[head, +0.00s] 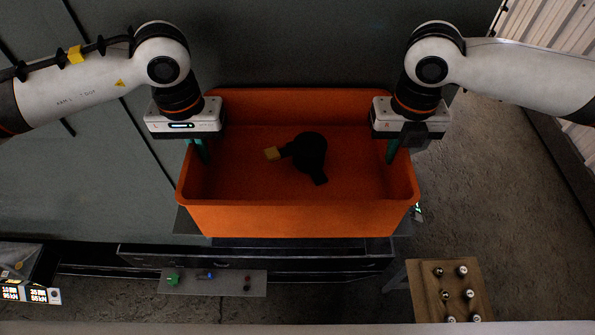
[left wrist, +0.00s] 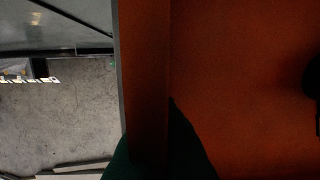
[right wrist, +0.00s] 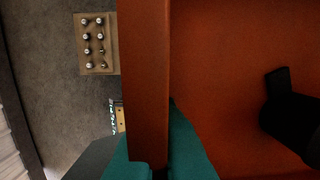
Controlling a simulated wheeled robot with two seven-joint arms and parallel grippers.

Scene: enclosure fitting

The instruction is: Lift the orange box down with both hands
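The orange box (head: 300,222) is a wide open bin in the middle of the head view, looking level. A black object with a yellow end (head: 310,152) lies inside on its floor. My left gripper (head: 200,150) is at the box's left side wall, and my right gripper (head: 391,152) is at its right side wall. In the left wrist view, the wall (left wrist: 145,70) runs between dark teal fingers that look closed against both faces. The right wrist view shows the same at the other wall (right wrist: 145,70). The underside of the box is hidden.
A dark drawer unit (head: 255,262) shows below the box's front. A grey plate with small coloured parts (head: 213,283) lies in front of it. A wooden block with several metal knobs (head: 452,290) stands at lower right. Lit displays (head: 30,293) are at lower left. Bare floor shows at right.

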